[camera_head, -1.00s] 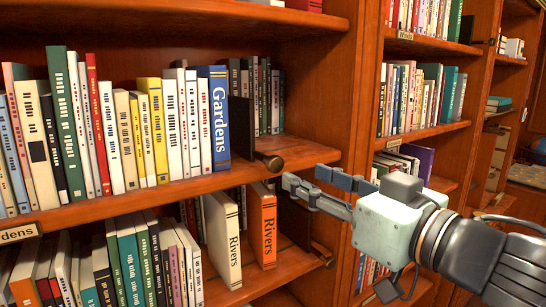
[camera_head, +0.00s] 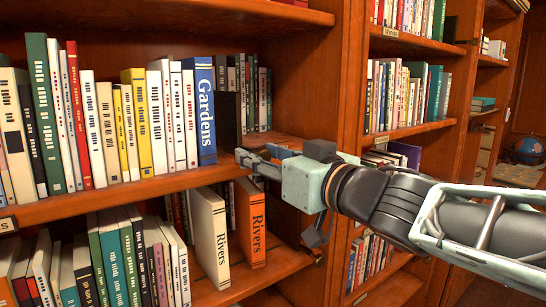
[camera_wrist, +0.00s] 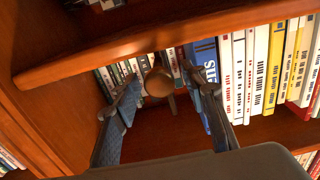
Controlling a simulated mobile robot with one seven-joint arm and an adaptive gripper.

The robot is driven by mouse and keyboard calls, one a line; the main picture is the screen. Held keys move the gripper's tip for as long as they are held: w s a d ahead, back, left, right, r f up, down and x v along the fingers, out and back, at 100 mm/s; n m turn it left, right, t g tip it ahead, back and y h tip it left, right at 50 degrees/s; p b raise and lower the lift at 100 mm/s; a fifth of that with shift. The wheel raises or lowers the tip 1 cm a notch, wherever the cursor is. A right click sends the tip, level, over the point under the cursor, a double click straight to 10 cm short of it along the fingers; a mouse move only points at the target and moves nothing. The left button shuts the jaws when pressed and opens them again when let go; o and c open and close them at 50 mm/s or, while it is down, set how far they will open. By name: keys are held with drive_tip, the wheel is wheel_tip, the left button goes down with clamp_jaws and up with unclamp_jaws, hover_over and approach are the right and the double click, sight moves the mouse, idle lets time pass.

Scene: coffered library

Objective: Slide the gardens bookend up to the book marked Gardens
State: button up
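The blue book marked Gardens (camera_head: 203,112) stands upright at the right end of its row on the upper shelf. It also shows in the wrist view (camera_wrist: 207,75). The gardens bookend (camera_head: 229,118) is a dark upright plate just right of the book; I cannot tell if they touch. Its brown round knob (camera_wrist: 158,82) shows in the wrist view. My gripper (camera_head: 246,160) is at the shelf's front edge by the bookend and hides the knob in the head view. In the wrist view my gripper (camera_wrist: 156,97) is open, with a finger either side of the knob.
Books marked Rivers (camera_head: 251,225) stand on the shelf below, under my gripper. A wooden upright (camera_head: 343,85) bounds the bay on the right. The upper shelf board (camera_head: 120,195) has bare space right of the bookend. More books stand behind the bookend.

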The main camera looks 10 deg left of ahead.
clamp_jaws()
drive_tip(key=shift+s+a, duration=0.1)
idle(0.3)
drive_tip(key=s+a+b, duration=0.1)
drive_tip(key=s+a, duration=0.2)
drive_tip(key=shift+s, duration=0.25)
unclamp_jaws()
drive_tip(key=shift+s+d, duration=0.1)
drive_tip(key=shift+d, duration=0.05)
